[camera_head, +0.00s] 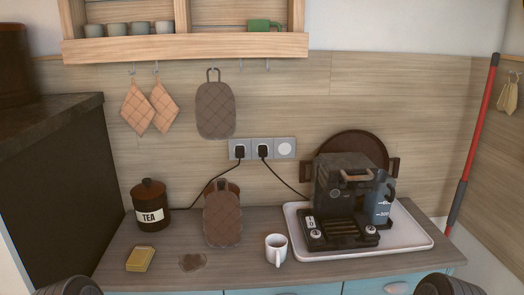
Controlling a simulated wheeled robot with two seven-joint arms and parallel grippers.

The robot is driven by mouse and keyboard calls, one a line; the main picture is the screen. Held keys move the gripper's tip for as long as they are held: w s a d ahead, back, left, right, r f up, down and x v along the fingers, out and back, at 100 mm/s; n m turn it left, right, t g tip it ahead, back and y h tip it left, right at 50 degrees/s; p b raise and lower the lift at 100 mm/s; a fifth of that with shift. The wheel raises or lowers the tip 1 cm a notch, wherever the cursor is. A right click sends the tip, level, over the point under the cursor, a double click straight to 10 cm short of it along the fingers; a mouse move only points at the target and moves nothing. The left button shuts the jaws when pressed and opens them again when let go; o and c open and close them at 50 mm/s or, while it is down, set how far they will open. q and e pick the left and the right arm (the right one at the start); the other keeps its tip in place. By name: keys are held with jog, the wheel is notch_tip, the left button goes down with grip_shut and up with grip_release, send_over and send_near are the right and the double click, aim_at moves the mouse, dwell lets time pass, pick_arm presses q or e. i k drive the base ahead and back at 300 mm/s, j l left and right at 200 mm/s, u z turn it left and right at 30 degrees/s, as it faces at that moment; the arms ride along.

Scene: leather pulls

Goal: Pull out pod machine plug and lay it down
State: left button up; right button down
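The dark pod machine (345,190) stands on a white tray at the right of the counter. Two black plugs sit in the wall socket strip (251,145): a left plug (239,152) and a middle plug (263,152). The middle plug's cord (284,181) runs down right toward the machine; its end is hidden behind it. Neither gripper's fingers show. Only dark rounded parts of my arms show at the bottom left and bottom right edges.
The white tray (419,240) also holds a black slotted unit with dials (340,232) and a blue jug (381,204).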

aim_at(263, 149)
jog(key=i+l, duration=0.1)
jog(key=l, duration=0.3)
jog(key=i+l, duration=0.1)
jog(key=l, duration=0.35)
jog(key=i+l, duration=0.1)
jog(key=l, duration=0.3)
jog(key=i+l, duration=0.1)
jog(key=l, duration=0.3)
jog(key=u, duration=1.95)
